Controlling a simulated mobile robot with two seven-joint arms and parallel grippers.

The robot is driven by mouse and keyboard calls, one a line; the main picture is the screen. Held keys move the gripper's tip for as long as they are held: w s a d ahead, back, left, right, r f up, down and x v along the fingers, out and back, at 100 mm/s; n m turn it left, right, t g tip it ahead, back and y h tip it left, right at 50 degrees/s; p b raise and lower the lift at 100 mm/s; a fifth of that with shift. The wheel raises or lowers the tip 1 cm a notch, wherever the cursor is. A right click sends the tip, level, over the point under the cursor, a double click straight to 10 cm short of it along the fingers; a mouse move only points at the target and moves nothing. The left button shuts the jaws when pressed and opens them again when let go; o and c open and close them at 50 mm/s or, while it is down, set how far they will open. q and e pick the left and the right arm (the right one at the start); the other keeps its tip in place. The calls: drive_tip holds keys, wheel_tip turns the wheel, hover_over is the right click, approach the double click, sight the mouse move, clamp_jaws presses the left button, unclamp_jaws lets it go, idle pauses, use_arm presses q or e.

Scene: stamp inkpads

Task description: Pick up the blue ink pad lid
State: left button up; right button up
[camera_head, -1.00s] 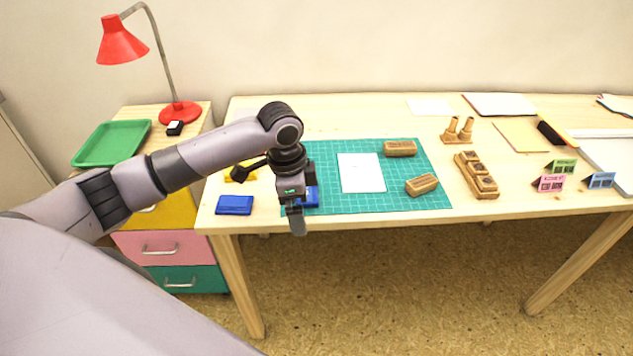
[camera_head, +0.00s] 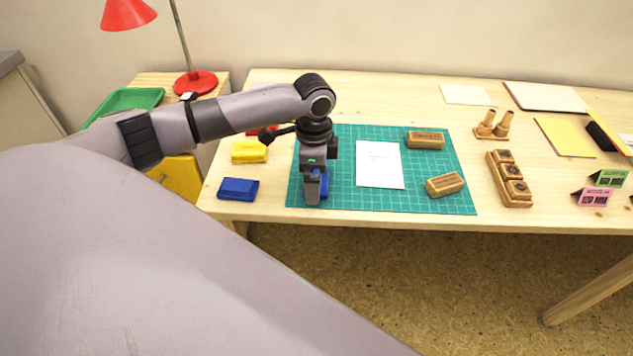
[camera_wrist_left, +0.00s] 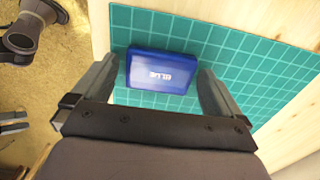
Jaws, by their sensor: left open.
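A blue ink pad piece with white lettering, which looks like the lid, lies on the green cutting mat near its front left corner. It shows clearly in the left wrist view (camera_wrist_left: 162,72) and is mostly hidden behind my gripper in the head view (camera_head: 324,188). My left gripper (camera_head: 313,200) points down over it. In the left wrist view my left gripper (camera_wrist_left: 160,85) is open, with one finger on each side of the blue piece. Another blue pad (camera_head: 238,189) lies on the wood left of the mat.
A yellow pad (camera_head: 249,152) and a partly hidden red pad (camera_head: 262,131) lie behind the left blue pad. The mat (camera_head: 345,202) also holds a white paper (camera_head: 380,164) and two wooden stamps (camera_head: 445,184). The table's front edge is close to the gripper.

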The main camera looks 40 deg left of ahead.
use_arm(q)
drive_tip(key=shift+f, duration=0.15)
use_arm(e)
drive_tip(key=shift+w+r, duration=0.15)
use_arm(q)
drive_tip(key=c, duration=1)
drive_tip(key=shift+o, duration=0.2)
